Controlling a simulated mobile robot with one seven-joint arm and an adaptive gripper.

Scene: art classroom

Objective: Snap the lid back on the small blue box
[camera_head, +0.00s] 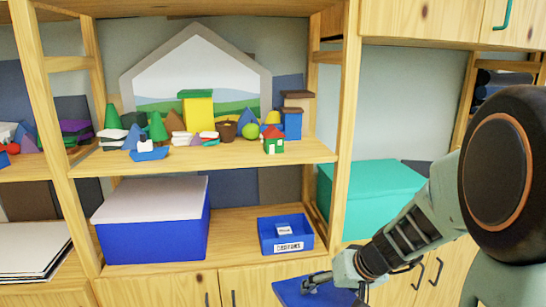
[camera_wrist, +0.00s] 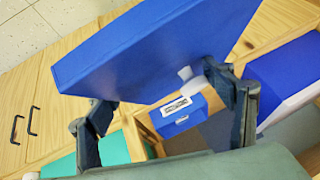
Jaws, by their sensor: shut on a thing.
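The small blue box (camera_head: 286,246) stands open on the lower shelf, with a white label on its front and a small whitish item inside. It also shows in the wrist view (camera_wrist: 181,122), beyond the lid. A flat blue lid (camera_head: 298,292) is in my gripper (camera_head: 318,284), in front of and below the shelf edge, apart from the box. In the wrist view the lid (camera_wrist: 130,60) fills the upper middle, tilted, between the fingers (camera_wrist: 158,88). My gripper is shut on it. A small white piece (camera_wrist: 188,76) shows near the right finger.
A large blue box with a whitish lid (camera_head: 152,200) stands left of the small box. A teal box (camera_head: 372,195) is to the right, past a wooden upright (camera_head: 343,130). Toy blocks crowd the shelf above (camera_head: 230,157). Bare shelf surrounds the small box.

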